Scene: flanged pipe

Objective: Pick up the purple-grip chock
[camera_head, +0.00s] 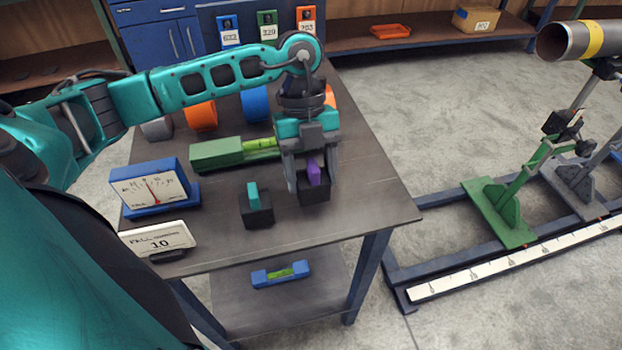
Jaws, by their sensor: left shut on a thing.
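The purple-grip chock is a black block with an upright purple grip (314,173), near the right side of the dark table (375,195). My left gripper (314,178) points down over it, and its fingers are shut on the purple grip. The black base shows below the fingers; I cannot tell whether it touches the table. A similar chock with a teal grip (254,200) stands on the table just left of it. My right gripper is not in view.
A green level (218,153) lies behind the chocks. A blue dial gauge (152,188) and a white card (158,240) stand at left. Coloured rings (201,116) stand at the back. A pipe (578,41) on stands and a rail with a scale (520,262) are at right.

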